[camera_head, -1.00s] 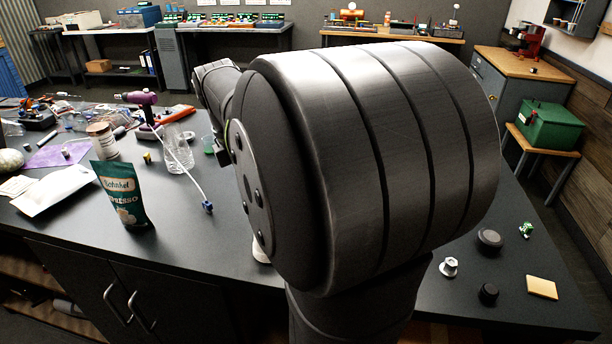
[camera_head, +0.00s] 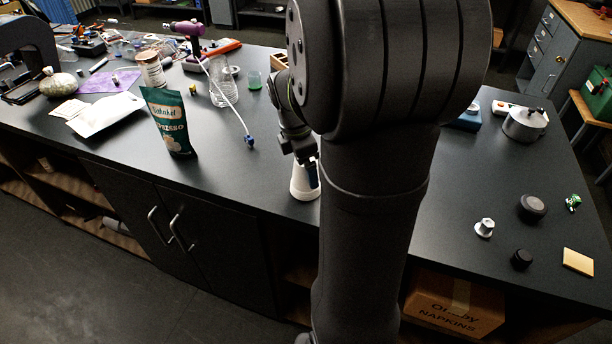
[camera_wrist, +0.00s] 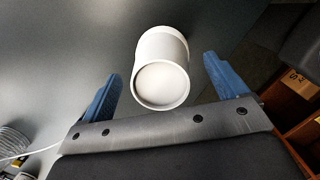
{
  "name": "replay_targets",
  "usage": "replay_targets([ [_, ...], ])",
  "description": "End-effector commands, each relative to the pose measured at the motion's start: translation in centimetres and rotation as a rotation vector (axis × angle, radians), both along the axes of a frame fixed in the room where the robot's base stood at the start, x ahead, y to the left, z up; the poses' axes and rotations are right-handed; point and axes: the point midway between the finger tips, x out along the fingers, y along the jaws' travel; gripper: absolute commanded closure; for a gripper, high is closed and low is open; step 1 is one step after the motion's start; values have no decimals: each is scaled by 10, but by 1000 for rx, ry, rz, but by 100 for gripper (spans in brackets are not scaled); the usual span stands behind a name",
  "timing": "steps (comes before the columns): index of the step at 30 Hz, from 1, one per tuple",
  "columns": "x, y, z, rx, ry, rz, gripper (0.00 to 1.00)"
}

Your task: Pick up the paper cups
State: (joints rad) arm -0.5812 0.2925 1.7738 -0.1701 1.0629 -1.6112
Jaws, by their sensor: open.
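The white paper cups (camera_head: 304,188) stand near the front edge of the dark worktop in the head view, wider at the bottom, as if upside down. In the wrist view the cups (camera_wrist: 160,82) show a round closed end towards the camera and a rim line further down; I cannot tell how many are nested. My gripper (camera_wrist: 162,66) is open, its two blue fingers on either side of the cups with gaps visible. In the head view my gripper (camera_head: 309,166) is at the cups, partly hidden by my arm.
A green espresso pouch (camera_head: 169,122), a glass jar (camera_head: 221,82) and a greenish cup (camera_head: 254,80) stand to the left. A white cord ends in a blue tip (camera_head: 249,141) nearby. A metal pot (camera_head: 525,124) and small dark parts lie to the right. The worktop beside the cups is clear.

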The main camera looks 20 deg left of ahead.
Motion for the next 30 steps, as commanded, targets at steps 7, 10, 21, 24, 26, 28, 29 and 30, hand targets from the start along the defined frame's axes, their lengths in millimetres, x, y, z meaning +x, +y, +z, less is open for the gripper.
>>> replay_targets([
  [7,2,-5,-30,-1,2,0,10],
  [10,2,-5,-31,-1,1,0,10],
  [21,3,-5,-31,0,0,0,53],
  [24,3,-5,-31,0,0,0,58],
  [26,3,-5,-31,0,0,0,58],
  [28,3,-5,-31,0,0,0,58],
  [29,3,-5,-31,0,0,0,58],
  [30,3,-5,-30,0,0,0,58],
])
